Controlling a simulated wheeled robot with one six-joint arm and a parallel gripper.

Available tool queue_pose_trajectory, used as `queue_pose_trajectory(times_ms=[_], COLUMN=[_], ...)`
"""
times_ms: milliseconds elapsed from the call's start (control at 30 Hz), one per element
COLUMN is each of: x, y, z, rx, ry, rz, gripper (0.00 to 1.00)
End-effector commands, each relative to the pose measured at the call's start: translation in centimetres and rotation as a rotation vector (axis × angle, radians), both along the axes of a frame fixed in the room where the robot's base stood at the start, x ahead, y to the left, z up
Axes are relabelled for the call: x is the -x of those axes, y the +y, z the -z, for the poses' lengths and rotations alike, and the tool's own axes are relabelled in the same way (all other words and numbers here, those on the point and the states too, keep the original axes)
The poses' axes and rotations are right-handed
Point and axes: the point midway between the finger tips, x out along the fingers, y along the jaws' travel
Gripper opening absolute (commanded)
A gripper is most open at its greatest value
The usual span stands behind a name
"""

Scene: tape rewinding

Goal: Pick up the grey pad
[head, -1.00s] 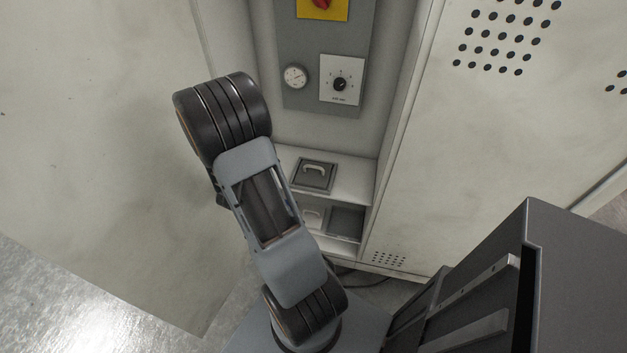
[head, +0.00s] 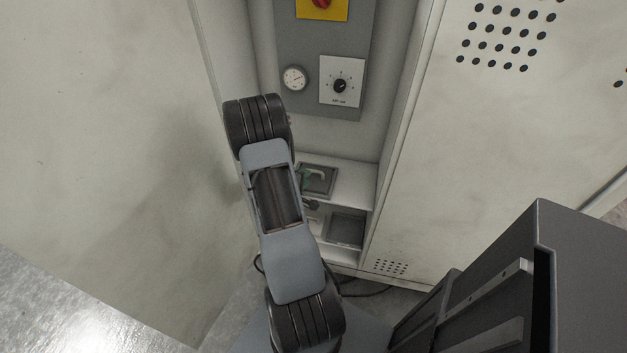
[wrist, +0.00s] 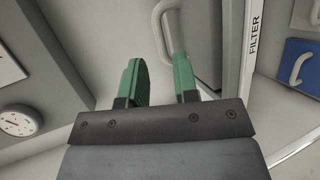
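The grey pad (head: 322,181) lies on the upper shelf of the cabinet bay, with a pale arched handle on top. My arm covers its left side in the head view. In the wrist view the pad (wrist: 205,45) fills the upper middle, and its handle (wrist: 158,22) stands just beyond the fingertips. My gripper (wrist: 160,60) has two green fingers, open with a clear gap and nothing between them. In the head view only a bit of green of the gripper (head: 304,180) shows at the pad's left edge. I cannot tell whether a finger touches the handle.
A blue pad with a handle (wrist: 302,62) and a white one (wrist: 307,14) show right of a strip marked FILTER (wrist: 253,38). The gauge (head: 294,78) and dial (head: 340,84) are above; cabinet walls flank the bay.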

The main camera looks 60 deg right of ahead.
Motion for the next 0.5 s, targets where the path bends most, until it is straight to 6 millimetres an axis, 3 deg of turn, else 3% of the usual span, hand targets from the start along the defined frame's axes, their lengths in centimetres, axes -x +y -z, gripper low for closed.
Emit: queue_pose_trajectory(times_ms=[500], x=[0.0], y=[-4.8], z=[1.9], rx=[-0.001], ry=[-0.001], rz=[0.001], gripper=[0.28])
